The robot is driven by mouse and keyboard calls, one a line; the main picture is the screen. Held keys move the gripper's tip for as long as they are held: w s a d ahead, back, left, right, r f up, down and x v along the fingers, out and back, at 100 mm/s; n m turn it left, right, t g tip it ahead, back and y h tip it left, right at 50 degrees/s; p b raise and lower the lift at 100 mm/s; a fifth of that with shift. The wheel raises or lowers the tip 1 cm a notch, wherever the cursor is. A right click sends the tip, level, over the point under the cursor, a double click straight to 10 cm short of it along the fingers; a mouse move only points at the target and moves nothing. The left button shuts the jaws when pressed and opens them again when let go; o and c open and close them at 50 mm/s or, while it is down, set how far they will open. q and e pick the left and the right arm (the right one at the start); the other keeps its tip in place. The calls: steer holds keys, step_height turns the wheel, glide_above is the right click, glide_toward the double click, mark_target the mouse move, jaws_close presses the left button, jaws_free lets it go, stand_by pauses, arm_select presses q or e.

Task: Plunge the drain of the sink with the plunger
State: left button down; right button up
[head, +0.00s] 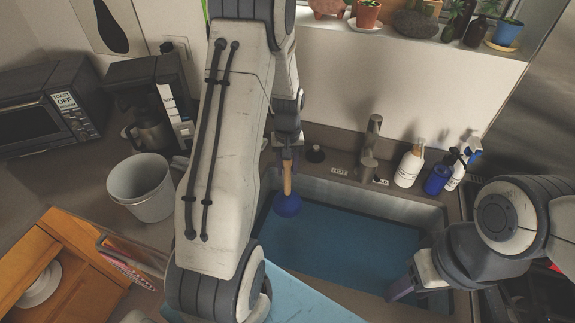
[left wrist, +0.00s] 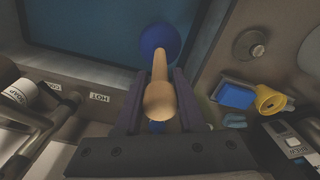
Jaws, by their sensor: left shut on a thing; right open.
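My left gripper (head: 288,152) is shut on the plunger's wooden handle (head: 287,178). The plunger's blue cup (head: 288,205) points down over the left part of the sink (head: 436,215). In the left wrist view, the handle (left wrist: 160,100) stands between the two fingers of my left gripper (left wrist: 158,88), with the blue cup (left wrist: 158,42) beyond it. The sink holds a flat blue surface that looks like water (head: 345,238); the drain is not visible. My right gripper (head: 402,288) is open and empty near the sink's front right corner.
A faucet (head: 371,142) and several bottles, including a white one (head: 409,165), stand behind the sink. A white bin (head: 141,187), a coffee maker (head: 150,92) and a toaster oven (head: 45,108) are at left. Potted plants line the windowsill.

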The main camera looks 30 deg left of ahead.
arm_select(q)
step_height(320, 180, down, 19)
steer(key=b, duration=1.4)
steer(key=shift+r, duration=0.2)
steer(key=shift+f+b, duration=0.85)
steer(key=shift+f, duration=0.6)
steer(key=shift+r, duration=0.1)
steer(key=shift+r+p, duration=0.5)
steer(key=shift+r, duration=0.2)
steer(key=shift+f+b, duration=0.5)
steer(key=shift+f, duration=0.3)
stand_by(1.4)
steer(key=shift+r, duration=0.1)
steer(key=shift+r+p, duration=0.65)
steer(key=shift+r, duration=0.05)
stand_by(0.3)
